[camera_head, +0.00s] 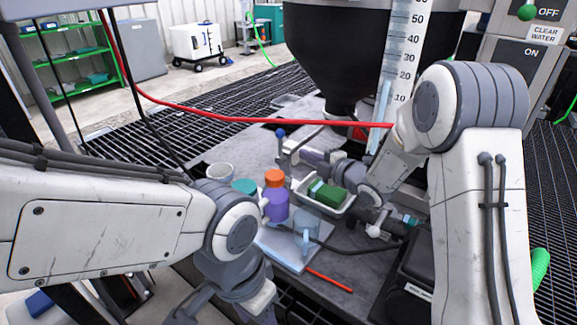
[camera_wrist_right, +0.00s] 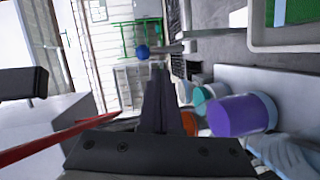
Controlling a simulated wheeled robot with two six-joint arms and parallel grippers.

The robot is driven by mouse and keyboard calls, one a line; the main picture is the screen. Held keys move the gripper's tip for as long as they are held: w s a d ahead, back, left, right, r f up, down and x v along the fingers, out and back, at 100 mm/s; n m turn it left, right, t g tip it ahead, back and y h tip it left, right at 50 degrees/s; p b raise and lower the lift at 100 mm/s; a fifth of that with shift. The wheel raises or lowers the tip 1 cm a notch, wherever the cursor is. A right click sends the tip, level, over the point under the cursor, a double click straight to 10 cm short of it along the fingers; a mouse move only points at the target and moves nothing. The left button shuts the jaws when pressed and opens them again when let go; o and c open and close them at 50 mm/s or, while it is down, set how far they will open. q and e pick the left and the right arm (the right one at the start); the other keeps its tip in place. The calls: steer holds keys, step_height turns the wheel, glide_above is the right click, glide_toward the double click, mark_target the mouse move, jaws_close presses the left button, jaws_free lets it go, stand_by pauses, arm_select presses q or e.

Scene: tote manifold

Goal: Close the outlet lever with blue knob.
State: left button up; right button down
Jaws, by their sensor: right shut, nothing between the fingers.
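The blue knob (camera_head: 281,133) tops a lever on the pipework behind the tray, near the centre of the head view. In the right wrist view the blue knob (camera_wrist_right: 142,51) shows just beyond my fingertips, with a grey bar to its right. My right gripper (camera_head: 303,154) reaches in from the right, close to the lever. Its fingers (camera_wrist_right: 158,75) are shut and empty; I cannot tell whether they touch the lever. My left gripper (camera_head: 222,303) hangs low at the bottom of the head view, partly cut off, and its jaw state is unclear.
A white tray (camera_head: 347,206) with a green item (camera_head: 327,193) sits on the bench. Beside it stand a purple container (camera_head: 275,205), an orange one (camera_head: 274,177) and a white cup (camera_head: 220,173). A red hose (camera_head: 240,120) crosses behind. A black hopper (camera_head: 335,60) stands at the back.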

mark_target(280, 147)
steer(key=w+a+f+n+y+b, duration=0.1)
steer(key=w+a+f+n+y, duration=0.1)
steer(key=w+a, duration=0.3)
steer(key=w+n, duration=0.1)
steer(key=w, duration=0.1)
steer(key=shift+w+f+t+y, duration=0.2)
steer(key=shift+w+t+y, duration=0.1)
stand_by(0.4)
